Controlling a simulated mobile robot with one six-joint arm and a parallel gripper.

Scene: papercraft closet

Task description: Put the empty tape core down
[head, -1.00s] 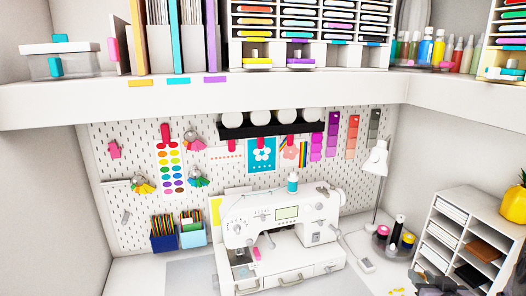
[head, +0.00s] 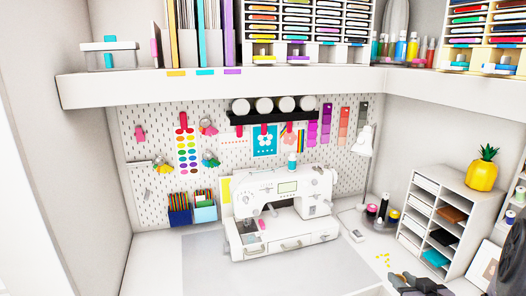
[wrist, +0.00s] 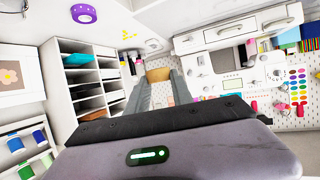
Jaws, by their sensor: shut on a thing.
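In the wrist view my gripper (wrist: 160,78) is shut on a brown, cardboard-coloured piece, the empty tape core (wrist: 158,74). It sits between the fingertips, and only its near side shows. It appears held above the white desk, but its height is unclear. In the head view dark parts of my gripper and arm (head: 425,285) show at the bottom right edge. I cannot make out the core there. The white desk (head: 345,272) lies below, with a pale grey mat (head: 210,270).
A white sewing machine (head: 285,195) stands on the desk. A round tray with dark and coloured spools (head: 381,214) and a white cubby shelf (head: 440,215) stand to its right. Small yellow scraps (head: 382,258) lie on the desk. A purple ring-shaped roll (wrist: 83,13) shows in the wrist view.

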